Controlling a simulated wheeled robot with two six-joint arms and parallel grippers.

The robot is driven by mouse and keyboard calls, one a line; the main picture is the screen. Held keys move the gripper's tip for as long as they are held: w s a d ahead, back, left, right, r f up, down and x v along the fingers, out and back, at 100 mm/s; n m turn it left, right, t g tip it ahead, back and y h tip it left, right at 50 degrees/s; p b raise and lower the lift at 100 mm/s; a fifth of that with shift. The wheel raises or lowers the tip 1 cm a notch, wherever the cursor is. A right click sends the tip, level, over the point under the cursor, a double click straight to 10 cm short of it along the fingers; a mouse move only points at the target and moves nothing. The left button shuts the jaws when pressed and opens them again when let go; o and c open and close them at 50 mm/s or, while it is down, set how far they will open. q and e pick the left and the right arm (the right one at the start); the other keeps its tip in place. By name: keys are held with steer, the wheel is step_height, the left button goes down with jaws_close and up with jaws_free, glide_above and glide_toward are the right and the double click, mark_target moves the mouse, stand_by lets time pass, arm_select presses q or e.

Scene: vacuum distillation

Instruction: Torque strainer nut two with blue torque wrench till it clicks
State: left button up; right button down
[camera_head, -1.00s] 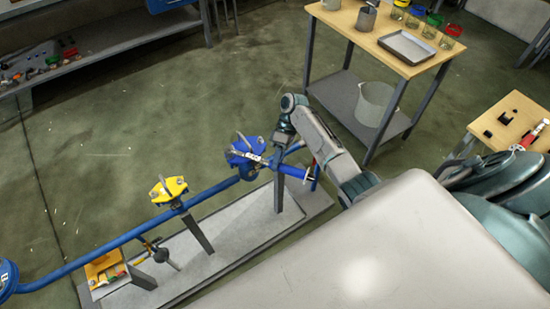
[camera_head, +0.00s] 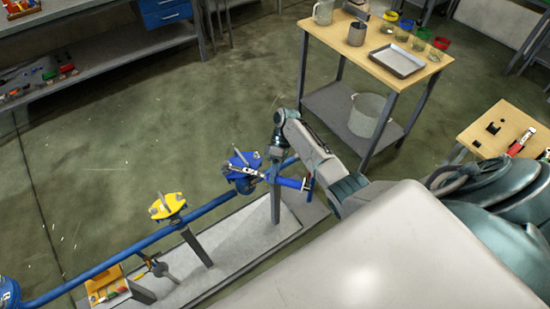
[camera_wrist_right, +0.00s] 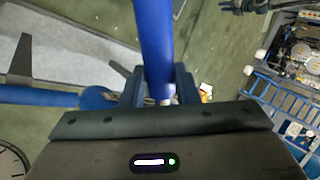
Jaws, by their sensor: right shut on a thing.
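The blue torque wrench (camera_head: 289,182) lies across the blue strainer (camera_head: 243,160) on the pipe, its head end at the strainer and its handle pointing right. My right gripper (camera_wrist_right: 158,92) is shut on the wrench's blue handle (camera_wrist_right: 154,40) in the right wrist view. In the head view, my right arm reaches in from the right and its wrist hangs just right of the strainer. The strainer nuts are too small to tell apart, so I cannot tell which one the wrench sits on. My left gripper is out of view.
A yellow strainer (camera_head: 168,207) stands farther left on the blue pipe (camera_head: 130,240). An orange tray (camera_head: 105,284) with small items is at the lower left. A wooden-topped table (camera_head: 345,48) with a metal tray (camera_head: 398,60) stands behind. The floor (camera_head: 130,140) behind the pipe is clear.

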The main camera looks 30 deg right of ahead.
steer(key=shift+s+a+r+m+t+p, duration=0.25)
steer(key=shift+s+a+m+p, duration=0.2)
steer(key=shift+p, duration=0.45)
steer(key=shift+a+f, duration=0.1)
steer(key=shift+a, duration=0.05)
steer(key=shift+s+a+m+t+y+p, duration=0.25)
steer(key=shift+s+a+m+t+p, duration=0.2)
steer(key=shift+a+m+p, duration=0.2)
steer(key=shift+s+a+m+t+y+p, duration=0.25)
steer(key=shift+s+a+m+t+p, duration=0.2)
steer(key=shift+a+p, duration=0.3)
steer(key=shift+f, duration=0.1)
